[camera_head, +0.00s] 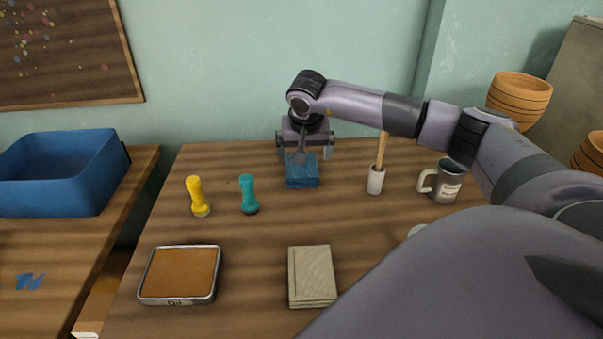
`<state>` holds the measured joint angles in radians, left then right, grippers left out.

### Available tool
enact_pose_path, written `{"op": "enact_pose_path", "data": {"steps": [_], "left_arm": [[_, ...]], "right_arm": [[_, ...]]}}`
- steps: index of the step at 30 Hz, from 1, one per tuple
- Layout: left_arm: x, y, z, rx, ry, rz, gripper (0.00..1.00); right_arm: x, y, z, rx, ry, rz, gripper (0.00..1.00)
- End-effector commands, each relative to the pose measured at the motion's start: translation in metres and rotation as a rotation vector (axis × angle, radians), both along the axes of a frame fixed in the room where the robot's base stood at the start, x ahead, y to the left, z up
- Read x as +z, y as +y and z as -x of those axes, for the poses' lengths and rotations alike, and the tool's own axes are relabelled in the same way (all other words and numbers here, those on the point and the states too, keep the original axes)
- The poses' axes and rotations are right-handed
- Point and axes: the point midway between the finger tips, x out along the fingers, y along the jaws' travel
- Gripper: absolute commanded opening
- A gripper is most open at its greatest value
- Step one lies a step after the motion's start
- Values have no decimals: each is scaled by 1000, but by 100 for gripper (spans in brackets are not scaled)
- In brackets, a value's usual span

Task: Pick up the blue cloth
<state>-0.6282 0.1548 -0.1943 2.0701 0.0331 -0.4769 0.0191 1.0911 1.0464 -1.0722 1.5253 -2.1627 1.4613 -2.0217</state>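The blue cloth (303,178) lies folded in a small stack near the back middle of the wooden table. My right gripper (304,158) points down over the back part of the cloth, with its fingers spread wide, one at each side. Nothing shows held between the fingers. I cannot tell whether the fingertips touch the cloth. My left gripper is not in view.
A yellow tool (197,196) and a teal tool (248,194) stand left of the cloth. A wooden-handled mallet (376,180) and a mug (446,183) stand right. A framed brown pad (180,273) and a pale block (312,277) lie in front. A blue bin (60,190) sits far left.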

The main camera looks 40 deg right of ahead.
Motion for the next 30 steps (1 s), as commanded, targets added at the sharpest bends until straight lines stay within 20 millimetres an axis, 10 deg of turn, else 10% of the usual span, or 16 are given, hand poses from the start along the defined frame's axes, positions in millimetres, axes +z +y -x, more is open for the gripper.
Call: {"op": "enact_pose_path", "data": {"steps": [20, 25, 30], "left_arm": [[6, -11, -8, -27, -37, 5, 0], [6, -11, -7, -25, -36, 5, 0], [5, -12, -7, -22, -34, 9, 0]], "right_arm": [[-50, -12, -21, 0, -1, -2, 100], [-50, -12, -21, 0, 0, -3, 55], [-49, -12, -21, 0, -1, -3, 54]]}}
